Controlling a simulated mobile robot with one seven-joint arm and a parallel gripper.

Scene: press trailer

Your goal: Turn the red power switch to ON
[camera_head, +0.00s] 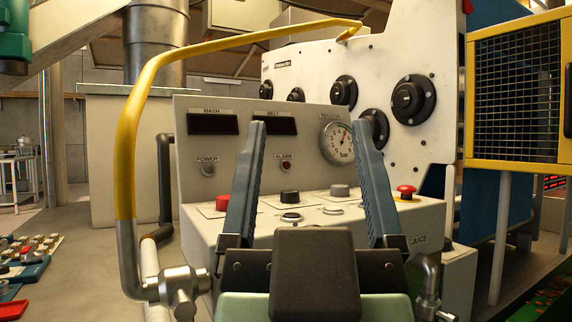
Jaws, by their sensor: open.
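A red knob (222,203) sits at the left of the sloped top of the white control console (203,236), below the POWER label; it is likely the power switch. My left finger stands just right of the knob and may cover part of it. Its ON/OFF marks and setting cannot be read. The round POWER lamp (207,170) on the upright panel looks unlit. My gripper (309,126) is open and empty, with its two blue-grey fingers pointing up and away in front of the console. I cannot see it touching anything.
A pressure gauge (337,143) is on the panel. A yellow pipe (135,130) arches over the console from the left. A yellow-framed mesh guard (515,92) stands at right.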

